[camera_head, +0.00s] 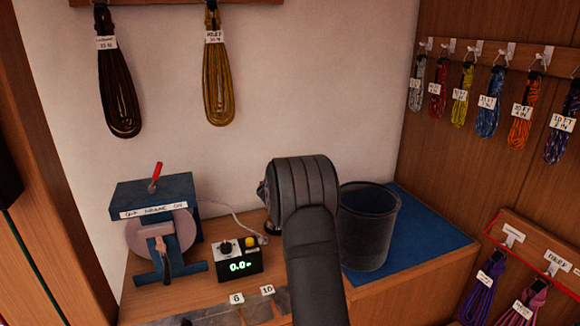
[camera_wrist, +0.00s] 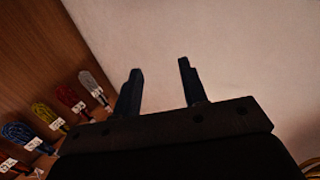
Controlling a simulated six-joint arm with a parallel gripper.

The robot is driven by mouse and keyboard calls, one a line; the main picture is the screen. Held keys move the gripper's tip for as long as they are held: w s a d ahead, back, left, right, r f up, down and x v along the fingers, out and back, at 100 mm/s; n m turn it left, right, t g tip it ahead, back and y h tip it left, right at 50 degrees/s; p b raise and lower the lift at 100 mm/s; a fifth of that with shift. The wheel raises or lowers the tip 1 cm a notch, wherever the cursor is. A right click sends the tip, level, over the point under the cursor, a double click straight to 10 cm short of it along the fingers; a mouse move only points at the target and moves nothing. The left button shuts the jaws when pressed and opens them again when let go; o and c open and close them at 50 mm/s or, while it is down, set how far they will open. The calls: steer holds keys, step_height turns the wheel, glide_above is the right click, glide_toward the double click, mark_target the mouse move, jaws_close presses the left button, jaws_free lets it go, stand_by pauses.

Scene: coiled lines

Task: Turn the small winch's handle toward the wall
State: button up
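A blue winch-like machine (camera_head: 180,195) stands on the bench at the left in the head view, with a lettered label on its front edge. A round pale pinkish disc (camera_head: 184,230) is on its front, and a dark handle (camera_head: 166,262) hangs down from the middle of it. A short red lever (camera_head: 156,176) sticks up from the top, tilted slightly right. My gripper (camera_wrist: 160,66) is open and empty in the wrist view, its two dark fingers apart against the bare wall. In the head view my dark arm stands right of the machine, and the fingers are hidden.
A small display box (camera_head: 239,260) with a knob and yellow button sits between the machine and my arm. A dark bucket (camera_head: 368,228) stands right of my arm on a blue mat (camera_head: 425,232). Coiled lines hang on the walls. The wall above the machine is clear below the coils.

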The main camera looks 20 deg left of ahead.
steer(key=shift+c, duration=1.1)
steer(key=a, duration=0.1)
steer(key=a+n+y, duration=0.1)
steer(key=y, duration=0.1)
steer(key=shift+s+a+r+g, duration=0.25)
steer(key=shift+s+a+g, duration=0.05)
steer(key=shift+a, duration=0.1)
jaws_close()
steer(key=s+a+n+g+y, duration=0.55)
steer(key=a+n, duration=0.25)
steer(key=a, duration=0.4)
steer(key=s+d+f+n+g+h, duration=0.3)
steer(key=s+f+g+h, duration=0.15)
steer(key=s+h, duration=0.3)
steer(key=w+f+y, duration=0.1)
steer(key=w+f, duration=0.6)
steer(key=w, duration=0.1)
steer(key=shift+w+a+g, duration=0.3)
steer(key=shift+a, duration=0.05)
